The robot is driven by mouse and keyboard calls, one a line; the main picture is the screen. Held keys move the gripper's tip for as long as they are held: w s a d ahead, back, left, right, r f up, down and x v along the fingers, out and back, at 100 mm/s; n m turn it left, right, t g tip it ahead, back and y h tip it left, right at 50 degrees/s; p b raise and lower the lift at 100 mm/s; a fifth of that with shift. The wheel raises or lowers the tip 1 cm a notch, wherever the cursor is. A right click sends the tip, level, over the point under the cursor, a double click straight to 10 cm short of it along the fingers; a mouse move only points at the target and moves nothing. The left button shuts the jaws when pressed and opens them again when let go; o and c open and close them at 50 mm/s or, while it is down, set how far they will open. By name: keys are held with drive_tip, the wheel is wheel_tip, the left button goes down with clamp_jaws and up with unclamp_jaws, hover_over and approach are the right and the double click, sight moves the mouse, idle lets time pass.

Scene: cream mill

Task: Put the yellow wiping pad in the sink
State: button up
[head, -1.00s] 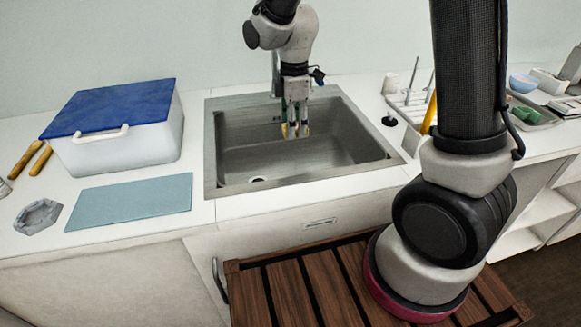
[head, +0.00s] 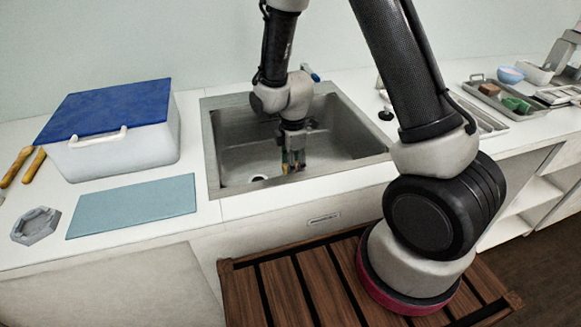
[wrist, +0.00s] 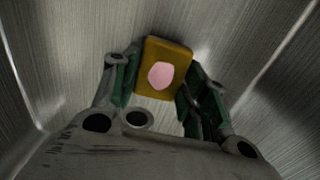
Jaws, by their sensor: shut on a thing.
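The yellow wiping pad (wrist: 151,86), with a pink round patch on its face, sits between the fingers of my gripper (wrist: 158,92) in the wrist view. My gripper is shut on it. In the head view my gripper (head: 293,166) points down inside the sink (head: 230,190), below the rim level. The pad is hardly visible there. Brushed metal sink walls surround the pad in the wrist view. I cannot tell whether the pad touches the sink floor. The drain shows at the sink's front left.
A white box with a blue lid (head: 105,108) stands left of the sink. A teal mat (head: 132,206) and a grey octagonal dish (head: 36,226) lie in front of it. A tray with small blocks (head: 511,99) stands at the right. The sink's front rim is clear.

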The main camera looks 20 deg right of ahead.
drive_tip(key=shift+f, duration=0.6)
drive_tip(key=o, duration=0.7)
drive_tip(key=shift+f, duration=0.1)
drive_tip(key=shift+o, duration=0.2)
drive_tip(key=s+d+r+m, duration=0.1)
drive_tip(key=d+r+m, duration=0.1)
drive_tip(key=r, duration=0.8)
drive_tip(key=s+d+r+m, duration=0.1)
drive_tip(key=d+r, duration=0.1)
drive_tip(key=r, duration=0.7)
drive_tip(key=s+d+r+m+t, duration=0.2)
drive_tip(key=s+d+r+m, duration=0.3)
drive_tip(key=s+r+m, duration=0.2)
drive_tip(key=s+d+r+m+t, duration=0.2)
drive_tip(key=s+d+r+m, duration=0.4)
drive_tip(key=s, duration=0.5)
drive_tip(key=shift+s+r+m, duration=0.3)
drive_tip(key=shift+r+m, duration=0.55)
drive_tip(key=shift+m, duration=0.15)
